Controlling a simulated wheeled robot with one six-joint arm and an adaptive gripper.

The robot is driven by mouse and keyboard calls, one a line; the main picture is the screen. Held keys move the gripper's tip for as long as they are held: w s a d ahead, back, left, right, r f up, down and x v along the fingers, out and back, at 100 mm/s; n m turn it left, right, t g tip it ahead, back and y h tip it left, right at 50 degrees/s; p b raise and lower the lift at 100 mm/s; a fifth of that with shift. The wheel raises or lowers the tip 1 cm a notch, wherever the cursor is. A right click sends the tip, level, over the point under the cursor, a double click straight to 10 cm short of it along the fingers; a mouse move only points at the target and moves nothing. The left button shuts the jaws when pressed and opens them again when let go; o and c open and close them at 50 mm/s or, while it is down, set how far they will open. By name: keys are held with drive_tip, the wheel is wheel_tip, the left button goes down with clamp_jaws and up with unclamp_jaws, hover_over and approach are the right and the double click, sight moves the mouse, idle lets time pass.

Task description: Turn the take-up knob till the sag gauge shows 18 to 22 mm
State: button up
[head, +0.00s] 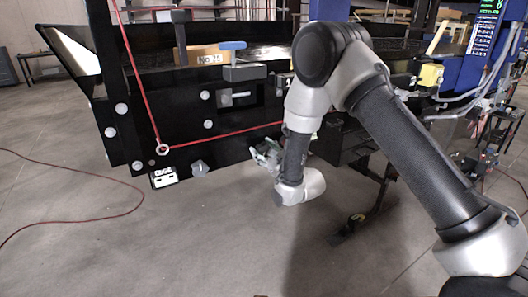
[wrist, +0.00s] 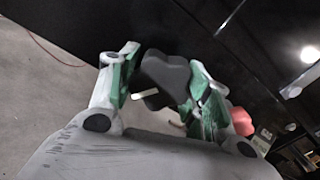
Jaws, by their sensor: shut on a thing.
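A dark lobed knob (wrist: 165,78) with a pale bar on its near side sits between the green-padded fingers of my gripper (wrist: 160,85) in the wrist view. The fingers are shut on it, one on each side. In the head view my gripper (head: 266,155) is at the lower edge of the black conveyor frame (head: 235,150), and the knob there is hidden by my gripper and wrist. A small white-and-black plate (head: 164,177) hangs under the frame's left end; I cannot tell whether it is the sag gauge, and no reading is legible.
A red cord (head: 215,136) runs along the frame. A red part (wrist: 241,121) is close to the right finger. The floor (head: 130,250) in front is mostly clear.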

idle(0.4)
drive_tip(key=o, duration=1)
drive_tip(key=shift+o, duration=0.2)
drive_tip(key=v, duration=1.2)
